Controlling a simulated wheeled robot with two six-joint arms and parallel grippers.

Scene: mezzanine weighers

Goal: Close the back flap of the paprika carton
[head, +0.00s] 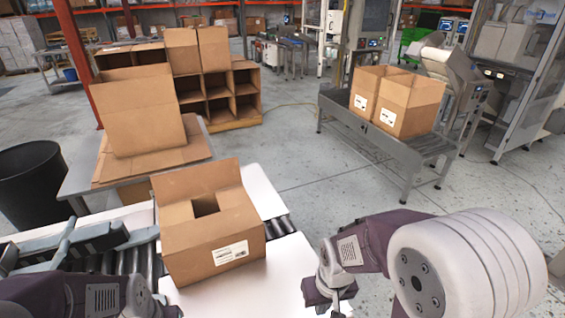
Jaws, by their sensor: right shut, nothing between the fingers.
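The carton (212,252) stands on the white worktop in the lower middle of the head view. It is brown cardboard with a white label on its front; I cannot read the name. Its back flap (197,183) stands up, leaning slightly backward. The side flaps appear folded inward, with a dark gap between them. My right gripper (330,296) is shut and empty, right of the carton and apart from it. My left gripper (155,302) is at the bottom edge, near the carton's lower left corner. It is partly cut off, and its fingers are unclear.
The white worktop (285,285) has bare room right of the carton. A roller conveyor (140,262) runs beside it on the left. Flat cardboard (185,155) and a large open carton (130,110) lie behind. A black bin (35,185) stands left. Two cartons (410,105) stand on a far conveyor.

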